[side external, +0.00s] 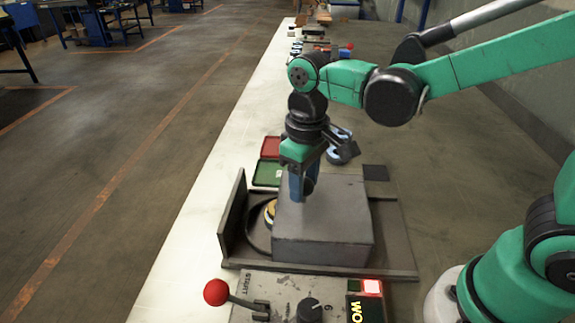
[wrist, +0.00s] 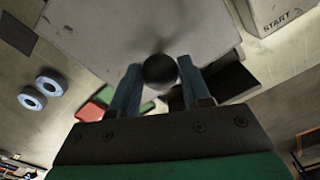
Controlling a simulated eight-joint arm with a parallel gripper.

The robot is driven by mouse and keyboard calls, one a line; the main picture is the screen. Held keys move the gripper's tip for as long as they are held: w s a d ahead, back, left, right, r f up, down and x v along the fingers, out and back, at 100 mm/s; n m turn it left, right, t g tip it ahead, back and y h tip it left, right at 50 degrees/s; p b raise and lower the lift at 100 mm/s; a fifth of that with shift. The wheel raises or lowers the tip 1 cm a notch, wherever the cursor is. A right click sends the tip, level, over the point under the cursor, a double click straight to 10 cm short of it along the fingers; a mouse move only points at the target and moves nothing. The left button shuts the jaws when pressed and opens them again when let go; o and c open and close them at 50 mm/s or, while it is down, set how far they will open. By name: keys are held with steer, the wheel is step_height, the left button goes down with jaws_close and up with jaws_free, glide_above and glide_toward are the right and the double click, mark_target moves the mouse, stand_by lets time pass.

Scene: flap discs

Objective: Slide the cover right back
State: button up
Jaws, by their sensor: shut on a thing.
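The cover (side external: 325,240) is a grey box standing in a dark tray-like frame (side external: 400,271) in the side external view. It hides much of the frame's inside. To its left, part of a round yellow and dark disc (side external: 269,212) shows beside the frame's upright left wall (side external: 232,215). My gripper (side external: 303,192) points down at the cover's top, near its far left part. In the wrist view the cover (wrist: 125,35) fills the upper middle, and my gripper's blue fingers (wrist: 160,80) are shut on its black round knob (wrist: 160,70).
A control panel with a START label (side external: 265,300), a red ball lever (side external: 216,292) and a dial stands at the near side. A red tray (side external: 271,147) and a green tray (side external: 267,173) lie beyond the frame. Blue rings (side external: 340,150) lie behind my gripper.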

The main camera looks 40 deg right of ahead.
mark_target(349, 204)
steer(key=shift+s+d, duration=2.5)
steer(key=shift+d, duration=0.1)
steer(key=o, duration=0.9)
steer(key=shift+o, duration=0.2)
steer(key=shift+r, duration=0.1)
step_height(349, 204, up, 8)
steer(key=f+t, duration=0.1)
steer(key=w+d+f+m+t, duration=0.1)
steer(key=t, duration=0.1)
steer(key=f+m+t, duration=0.1)
steer(key=t, duration=0.1)
steer(key=shift+w+d+f, duration=0.25)
steer(key=shift+w+f, duration=0.05)
steer(key=shift+w+d+f+m+t, duration=0.15)
steer(key=shift+w+m+t, duration=0.1)
steer(key=shift+t, duration=0.3)
steer(key=shift+w+d+f+m+t, duration=0.1)
steer(key=shift+m+t, duration=0.15)
steer(key=shift+t, duration=0.3)
